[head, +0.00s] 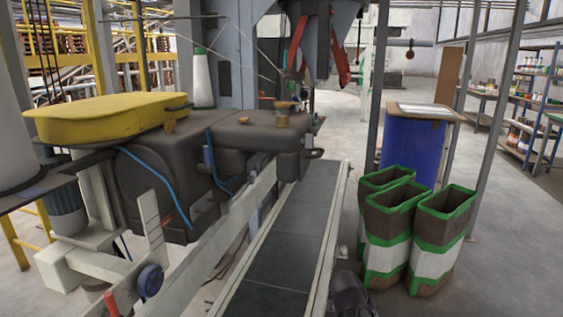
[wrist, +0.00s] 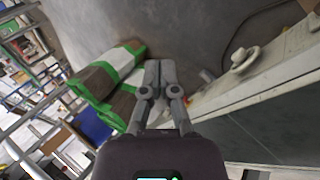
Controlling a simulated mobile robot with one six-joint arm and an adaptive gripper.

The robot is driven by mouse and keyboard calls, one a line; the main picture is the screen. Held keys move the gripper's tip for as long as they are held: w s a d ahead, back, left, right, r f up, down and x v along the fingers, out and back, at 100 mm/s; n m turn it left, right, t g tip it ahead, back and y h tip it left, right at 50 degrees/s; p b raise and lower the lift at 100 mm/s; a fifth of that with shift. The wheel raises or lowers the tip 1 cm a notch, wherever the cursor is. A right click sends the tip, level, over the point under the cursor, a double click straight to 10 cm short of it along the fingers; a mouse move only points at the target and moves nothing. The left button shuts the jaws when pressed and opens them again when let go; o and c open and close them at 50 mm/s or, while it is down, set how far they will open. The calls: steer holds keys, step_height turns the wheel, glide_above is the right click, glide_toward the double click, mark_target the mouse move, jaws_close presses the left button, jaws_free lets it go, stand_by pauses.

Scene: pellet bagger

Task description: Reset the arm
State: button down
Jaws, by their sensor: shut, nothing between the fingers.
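My gripper (wrist: 159,70) shows in the middle of the wrist view, with its two grey fingers together and nothing between them. It points at bare floor beside the conveyor frame. The green, white and brown bags (wrist: 107,76) lie just left of the fingers in the wrist view. I cannot tell how far the fingers are from the bags.
A conveyor belt (head: 287,245) runs away from me in the middle. Several open bags (head: 388,222) stand on the floor to its right, before a blue drum (head: 412,151). A dark machine with a yellow cover (head: 105,117) stands at left. Shelves (head: 533,95) line the right wall.

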steer(key=s+a+f+m+g+y, duration=0.25)
steer(key=s+a+y, duration=0.25)
steer(key=a+y, duration=0.3)
step_height(320, 180, up, 26)
steer(key=h+p, duration=0.1)
steer(key=p, duration=2.6)
steer(key=shift+a+r, duration=0.2)
steer(key=shift+a, duration=0.15)
steer(key=shift+t, duration=0.25)
